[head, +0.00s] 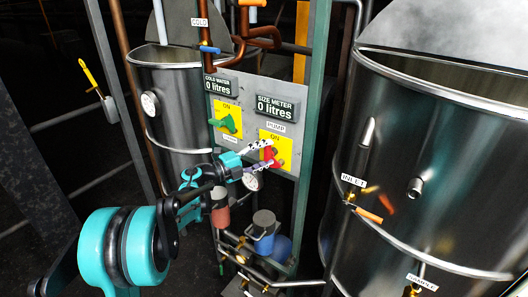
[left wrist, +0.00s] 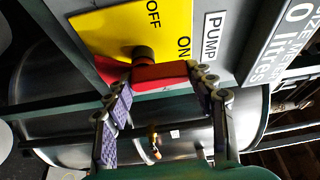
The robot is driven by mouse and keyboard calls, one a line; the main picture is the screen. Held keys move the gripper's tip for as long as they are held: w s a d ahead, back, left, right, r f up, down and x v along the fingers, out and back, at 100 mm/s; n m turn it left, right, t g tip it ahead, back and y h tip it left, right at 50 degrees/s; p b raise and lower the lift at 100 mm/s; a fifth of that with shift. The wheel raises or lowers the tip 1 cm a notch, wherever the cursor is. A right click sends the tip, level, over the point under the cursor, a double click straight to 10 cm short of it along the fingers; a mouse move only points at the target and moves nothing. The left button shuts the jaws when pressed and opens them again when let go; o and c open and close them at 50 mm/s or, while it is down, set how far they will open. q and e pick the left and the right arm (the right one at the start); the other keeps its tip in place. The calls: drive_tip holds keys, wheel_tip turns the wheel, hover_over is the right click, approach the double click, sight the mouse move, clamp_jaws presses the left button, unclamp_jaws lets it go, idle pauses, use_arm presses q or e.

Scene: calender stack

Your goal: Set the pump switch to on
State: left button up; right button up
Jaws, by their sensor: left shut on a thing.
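The pump switch is a red handle (head: 268,153) on a yellow plate (head: 275,137) under the PUMP label, on the grey panel. In the left wrist view the red handle (left wrist: 160,75) sits on a dark hub, with OFF and ON printed on the yellow plate (left wrist: 117,28). My left gripper (head: 262,158) is at the plate, its two fingers on either side of the red handle and shut on it. Those fingers partly cover the switch in the head view, and I cannot tell exactly which mark the handle points to. My right gripper is not in view.
A green switch (head: 229,123) on another yellow plate is up and left of the pump switch. The size meter (head: 276,107) reads 0 litres. Large steel tanks (head: 440,150) stand on both sides. Pipes and a blue-and-grey pump unit (head: 264,232) lie below the panel.

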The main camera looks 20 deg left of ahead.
use_arm(q)
drive_tip(key=shift+r+m, duration=0.15)
drive_tip(key=shift+m, duration=0.15)
idle(0.4)
drive_tip(key=o, duration=1.2)
drive_tip(key=shift+c, duration=0.2)
drive_tip(key=shift+w, duration=0.15)
drive_tip(key=v, duration=1.2)
drive_tip(key=shift+r, duration=0.1)
